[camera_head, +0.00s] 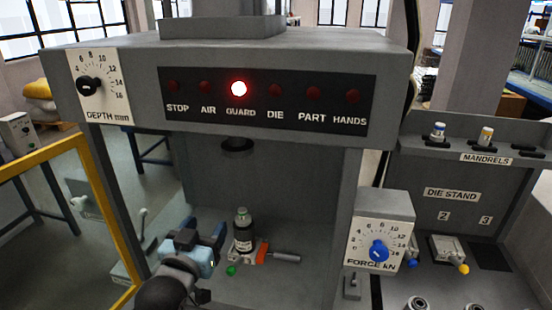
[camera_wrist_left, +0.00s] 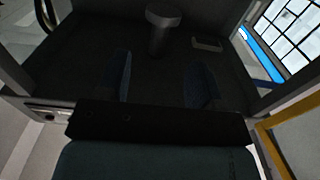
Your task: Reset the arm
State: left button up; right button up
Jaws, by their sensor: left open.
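My left gripper (camera_head: 203,238) is inside the press bay, at the lower left of the head view, with its blue-grey wrist coming in from the bottom. It also shows in the left wrist view (camera_wrist_left: 157,82), where its two fingers stand apart with nothing between them. A dark bottle-like part (camera_head: 243,230) stands upright to the right of the gripper, on a fixture with an orange block (camera_head: 262,252) and a green knob (camera_head: 231,270). The gripper looks apart from it. My right gripper is not in view.
The press ram (camera_head: 237,148) hangs above the bay. The yellow-framed guard (camera_head: 108,215) stands at the left. The GUARD lamp (camera_head: 239,88) is lit red; the other lamps are dark. The force dial box (camera_head: 380,235) bounds the bay's right, with the die stand (camera_head: 452,193) beyond it.

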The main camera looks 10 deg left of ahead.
pick_arm(q)
jog(key=s+d+f+m+g+h, duration=0.1)
jog(key=s+f+g, duration=0.1)
jog(key=s+f, duration=0.4)
jog(key=s+d+f+m+g+h, duration=0.1)
jog(key=s+f, duration=0.5)
jog(key=f, duration=1)
jog(key=s+d+f+m+g+h, duration=0.1)
jog(key=s+f+g, duration=0.3)
jog(key=f, duration=0.8)
jog(key=shift+s+d, duration=0.75)
jog(key=shift+s, duration=0.5)
jog(key=shift+c, duration=1.6)
